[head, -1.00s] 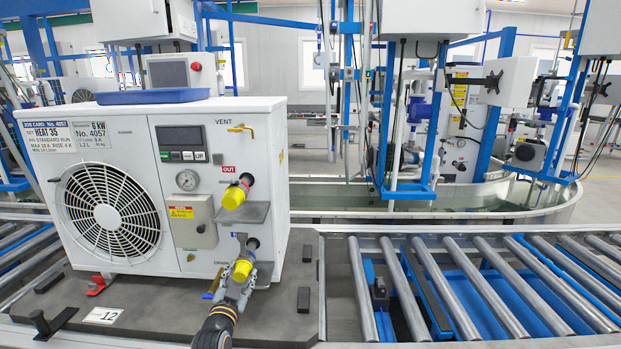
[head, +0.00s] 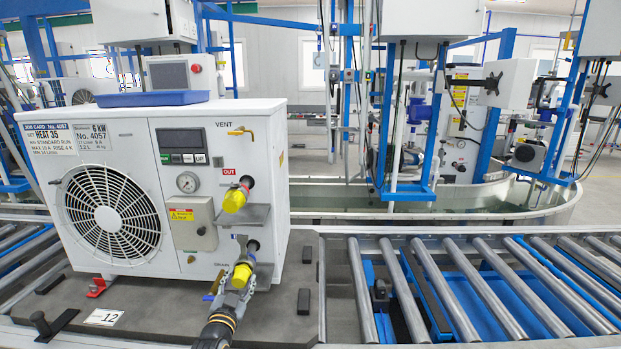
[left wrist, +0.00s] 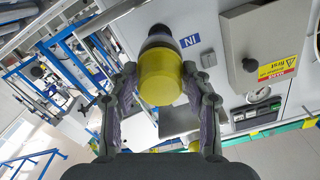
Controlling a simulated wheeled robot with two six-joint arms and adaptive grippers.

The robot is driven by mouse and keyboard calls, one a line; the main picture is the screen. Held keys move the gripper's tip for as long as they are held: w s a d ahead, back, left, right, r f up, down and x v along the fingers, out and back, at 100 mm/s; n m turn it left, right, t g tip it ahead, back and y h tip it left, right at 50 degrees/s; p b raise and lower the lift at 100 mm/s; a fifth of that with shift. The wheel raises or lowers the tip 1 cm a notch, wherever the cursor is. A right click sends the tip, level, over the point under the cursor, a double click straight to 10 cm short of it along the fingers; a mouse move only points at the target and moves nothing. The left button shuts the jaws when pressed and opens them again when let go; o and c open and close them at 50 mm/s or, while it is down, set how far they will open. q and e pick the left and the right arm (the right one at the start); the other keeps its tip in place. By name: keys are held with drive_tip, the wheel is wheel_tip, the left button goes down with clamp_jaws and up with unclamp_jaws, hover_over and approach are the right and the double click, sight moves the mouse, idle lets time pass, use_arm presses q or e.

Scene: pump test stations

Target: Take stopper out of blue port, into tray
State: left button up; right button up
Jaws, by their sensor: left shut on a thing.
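The lower yellow stopper (head: 242,272) sits at the end of the dark blue port (head: 253,246), the one with a blue label on the white unit's side. My left gripper (head: 240,281) is shut on this stopper. The left wrist view shows the stopper (left wrist: 160,78) between both fingers, with the port's dark end (left wrist: 158,36) directly behind it and no clear gap. My right gripper is not in view.
A second yellow stopper (head: 234,200) is on the upper port, labelled OUT in red. A grey metal shelf (head: 256,214) juts out between the two ports. The unit (head: 130,130) stands on a dark pallet (head: 150,322). A roller conveyor (head: 470,285) runs to the right.

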use_arm(q)
drive_tip(key=shift+s, duration=0.15)
drive_tip(key=shift+s+p, duration=0.35)
drive_tip(key=shift+s, duration=0.45)
drive_tip(key=shift+s+p, duration=0.3)
drive_tip(key=shift+s, duration=1.25)
drive_tip(key=shift+a, duration=0.1)
